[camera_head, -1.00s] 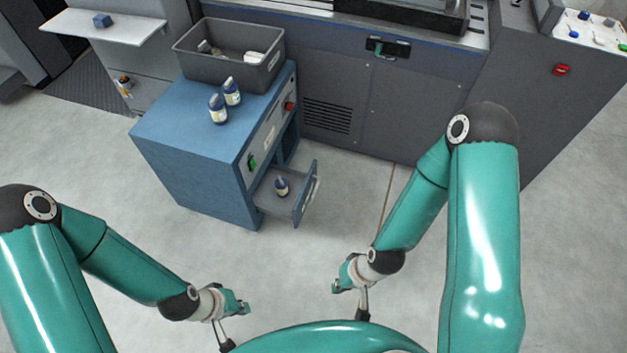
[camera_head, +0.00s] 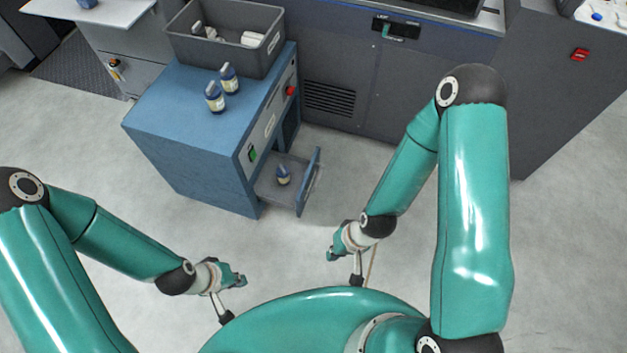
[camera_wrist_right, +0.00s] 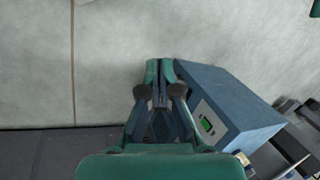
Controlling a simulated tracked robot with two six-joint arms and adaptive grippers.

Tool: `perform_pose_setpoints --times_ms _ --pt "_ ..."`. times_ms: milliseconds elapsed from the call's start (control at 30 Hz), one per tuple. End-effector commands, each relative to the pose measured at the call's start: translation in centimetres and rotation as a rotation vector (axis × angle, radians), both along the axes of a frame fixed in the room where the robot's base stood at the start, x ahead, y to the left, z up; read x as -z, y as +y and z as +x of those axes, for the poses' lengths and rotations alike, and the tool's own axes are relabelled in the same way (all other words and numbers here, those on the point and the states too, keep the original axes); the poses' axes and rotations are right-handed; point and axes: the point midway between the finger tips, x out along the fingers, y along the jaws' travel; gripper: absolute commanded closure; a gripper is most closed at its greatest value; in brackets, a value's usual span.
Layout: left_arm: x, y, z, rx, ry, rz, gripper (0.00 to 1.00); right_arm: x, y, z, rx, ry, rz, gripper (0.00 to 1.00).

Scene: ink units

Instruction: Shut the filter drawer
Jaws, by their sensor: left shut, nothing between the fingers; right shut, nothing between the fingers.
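The filter drawer (camera_head: 268,195) is a grey open tray pulled out of the front of the blue cabinet (camera_head: 180,130), low down, with an upright front panel (camera_head: 309,182). A small dark blue bottle with a pale label (camera_head: 283,176) stands inside it. My right gripper (camera_head: 331,254) is shut and empty, apart from the drawer, nearer to me and slightly right. My left gripper (camera_head: 240,281) is shut and empty, below and left of the drawer.
A grey bin (camera_head: 228,45) and two bottles (camera_head: 222,90) stand on the cabinet top. The cabinet front has a green switch (camera_head: 252,154) and a red button (camera_head: 291,90). A large grey machine (camera_head: 345,70) stands behind. The floor (camera_head: 300,240) between grippers and drawer is clear.

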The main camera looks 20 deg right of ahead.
Motion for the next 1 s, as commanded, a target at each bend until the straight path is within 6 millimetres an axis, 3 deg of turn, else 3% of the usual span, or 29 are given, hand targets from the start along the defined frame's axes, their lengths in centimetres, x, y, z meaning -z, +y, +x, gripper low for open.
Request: perform_pose_setpoints --times_ms 167,267,400,600,700,800,1000 --pt "4.1 0.0 0.0 0.0 0.0 0.0 1.0 5.9 -1.8 2.6 0.179 0.084 -0.01 1.0" --pt "7.7 0.0 0.0 0.0 0.0 0.0 1.0 10.8 -3.3 5.2 0.378 0.171 0.0 1.0" --pt "13.5 0.0 0.0 0.0 0.0 0.0 1.0 18.2 -5.5 10.0 0.73 0.326 0.077 1.0" --pt "21.4 0.0 0.0 0.0 0.0 0.0 1.0 25.6 -8.7 18.9 1.211 0.535 0.342 1.0" --pt "24.7 0.0 0.0 0.0 0.0 0.0 1.0 27.4 -10.7 23.3 1.38 0.616 0.516 1.0" --pt "27.2 0.0 0.0 0.0 0.0 0.0 1.0 28.0 -12.8 26.8 1.487 0.677 0.681 1.0" --pt "29.6 0.0 0.0 0.0 0.0 0.0 1.0 27.3 -15.6 30.6 1.568 0.743 0.896 1.0"
